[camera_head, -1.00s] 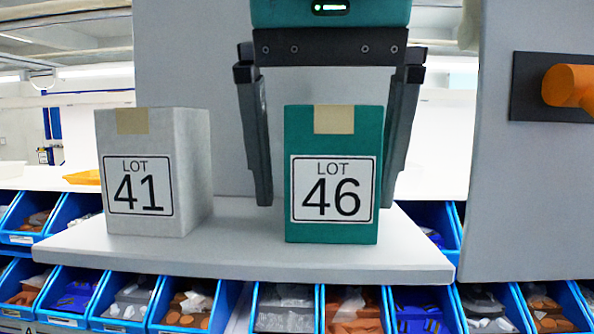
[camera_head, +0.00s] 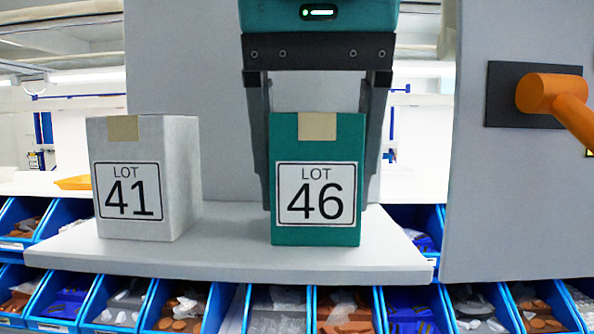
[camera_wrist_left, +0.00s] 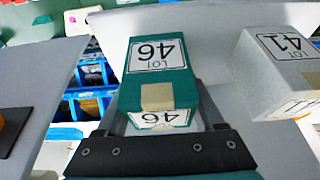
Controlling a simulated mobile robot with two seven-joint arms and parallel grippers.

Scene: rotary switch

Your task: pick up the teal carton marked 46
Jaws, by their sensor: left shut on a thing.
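The teal carton marked LOT 46 (camera_head: 317,232) stands upright on a grey shelf (camera_head: 225,262). My left gripper (camera_head: 317,195) reaches down from above, with one finger on each side of the carton, and is shut on it. In the left wrist view the teal carton (camera_wrist_left: 172,83) sits between the fingers of the left gripper (camera_wrist_left: 160,95), partly covered by them. The carton's base appears to be at shelf level; I cannot tell whether it touches. My right gripper is not in view.
A grey carton marked LOT 41 (camera_head: 150,178) stands left of the teal one, with a gap between. An orange handle (camera_head: 552,95) on a black plate juts from a grey panel (camera_head: 465,200) at the right. Blue bins (camera_head: 410,308) with small parts lie below the shelf.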

